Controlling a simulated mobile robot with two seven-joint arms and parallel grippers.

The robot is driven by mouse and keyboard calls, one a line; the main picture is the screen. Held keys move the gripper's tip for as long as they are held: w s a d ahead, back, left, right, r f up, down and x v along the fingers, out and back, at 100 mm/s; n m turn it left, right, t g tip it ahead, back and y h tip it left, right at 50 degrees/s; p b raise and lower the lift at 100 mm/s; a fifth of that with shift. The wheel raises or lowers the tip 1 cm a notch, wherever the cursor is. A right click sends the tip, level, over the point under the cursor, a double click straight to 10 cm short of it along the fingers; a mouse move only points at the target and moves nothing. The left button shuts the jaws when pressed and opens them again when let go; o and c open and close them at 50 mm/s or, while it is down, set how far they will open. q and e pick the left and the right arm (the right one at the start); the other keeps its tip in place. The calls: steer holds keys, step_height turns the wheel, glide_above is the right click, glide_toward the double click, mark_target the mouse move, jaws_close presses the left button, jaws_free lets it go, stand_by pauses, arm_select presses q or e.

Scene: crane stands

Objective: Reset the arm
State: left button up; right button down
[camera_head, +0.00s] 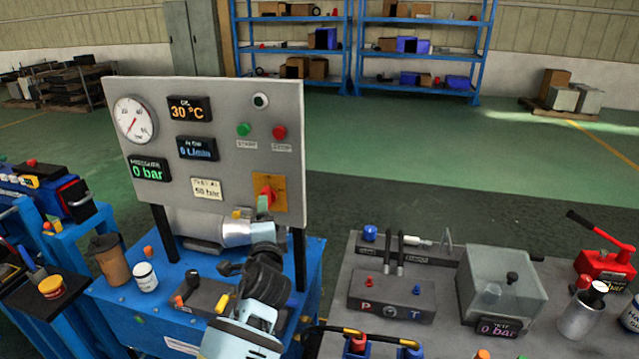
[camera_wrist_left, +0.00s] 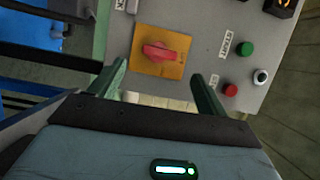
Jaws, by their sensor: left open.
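A grey control panel (camera_head: 228,105) stands upright on a blue bench and carries a red rotary switch (camera_head: 267,193) on a yellow plate at its lower right. The left wrist view shows the red switch (camera_wrist_left: 160,52) with its handle lying across the yellow plate (camera_wrist_left: 148,68). My left gripper (camera_head: 263,208) is in front of the switch, with its green fingers apart. In the left wrist view my left gripper (camera_wrist_left: 159,74) is open and empty, and the switch appears between and beyond the fingertips. Contact with it cannot be told. My right gripper is not in view.
The panel also has a round gauge (camera_head: 134,119), a green button (camera_head: 243,129) and a red button (camera_head: 279,132). A brown jug (camera_head: 110,262) and a white jar (camera_head: 145,277) stand left of my arm. A grey bench with a clear box (camera_head: 500,282) is at the right.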

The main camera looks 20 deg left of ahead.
arm_select(q)
steer(key=s+d+f+n+g+h, duration=0.2)
steer(key=s+f+h, duration=0.1)
steer(key=s+f, duration=0.65)
steer(key=s+d+f+n+g+h, duration=0.1)
steer(key=s+d+f+n+h, duration=0.15)
steer(key=s+f, duration=0.65)
steer(key=s+d+f+n+g+h, duration=0.2)
steer(key=s+f+n, duration=0.1)
steer(key=s+f, duration=0.4)
steer(key=s+d+f+n+g+h, duration=0.1)
steer(key=s+f, duration=0.5)
steer(key=s, duration=0.6)
steer(key=shift+d+f+n+g+h, duration=0.4)
steer(key=shift+d+n+h, duration=0.15)
steer(key=shift+d+n, duration=0.4)
steer(key=shift+a, duration=0.1)
